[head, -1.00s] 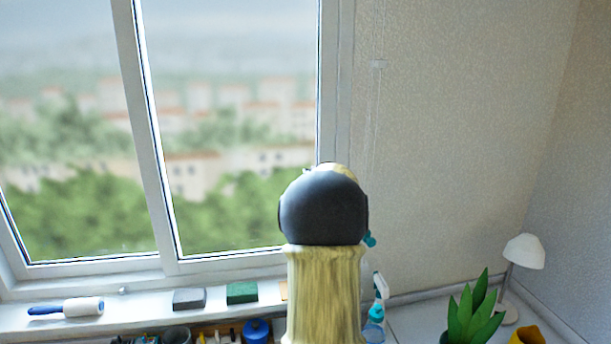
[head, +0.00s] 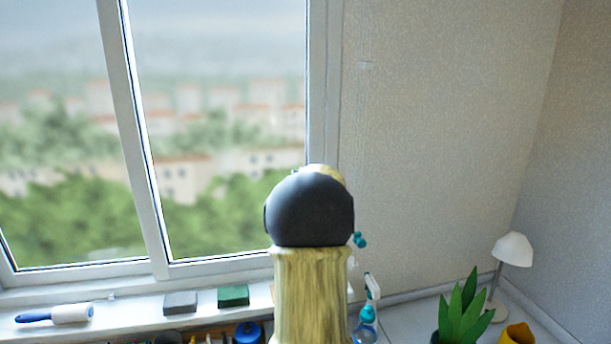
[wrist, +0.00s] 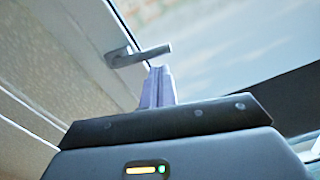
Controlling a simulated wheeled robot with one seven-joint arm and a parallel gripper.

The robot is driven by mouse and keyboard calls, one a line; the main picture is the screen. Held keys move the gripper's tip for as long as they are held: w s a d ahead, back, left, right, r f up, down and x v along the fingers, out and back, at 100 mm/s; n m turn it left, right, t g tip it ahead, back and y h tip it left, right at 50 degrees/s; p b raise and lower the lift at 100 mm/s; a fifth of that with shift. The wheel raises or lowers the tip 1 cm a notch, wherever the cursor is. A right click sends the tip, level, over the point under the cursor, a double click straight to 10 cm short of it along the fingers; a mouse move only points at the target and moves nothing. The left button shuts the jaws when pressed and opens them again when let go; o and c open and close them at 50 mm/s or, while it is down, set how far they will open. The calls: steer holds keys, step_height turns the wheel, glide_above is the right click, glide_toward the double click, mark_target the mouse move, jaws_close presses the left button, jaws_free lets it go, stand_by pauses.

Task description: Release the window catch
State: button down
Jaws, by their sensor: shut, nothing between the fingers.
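In the wrist view the window catch is a grey lever handle (wrist: 140,54) on the light window frame. Its lever points right across the edge of the glass. My gripper (wrist: 159,70) is shut and empty, its fingertips just below the lever in the picture. I cannot tell whether they touch it. In the head view the window (head: 220,110) fills the left and middle, and my own arm stands in front of its lower right part. The catch and my fingers cannot be made out there.
The sill holds a lint roller (head: 55,314), a grey block (head: 180,302) and a green block (head: 233,296). A spray bottle (head: 367,315) stands right of my arm. A plant (head: 463,310), a white lamp (head: 512,250) and a yellow pot (head: 516,335) are at the lower right.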

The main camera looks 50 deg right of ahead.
steer(key=s+a+r, duration=0.3)
steer(key=s+a, duration=0.2)
steer(key=s, duration=0.4)
steer(key=shift+s+a+r+b, duration=0.2)
steer(key=shift+r+b, duration=0.1)
steer(key=shift+b, duration=0.1)
steer(key=shift+w, duration=0.1)
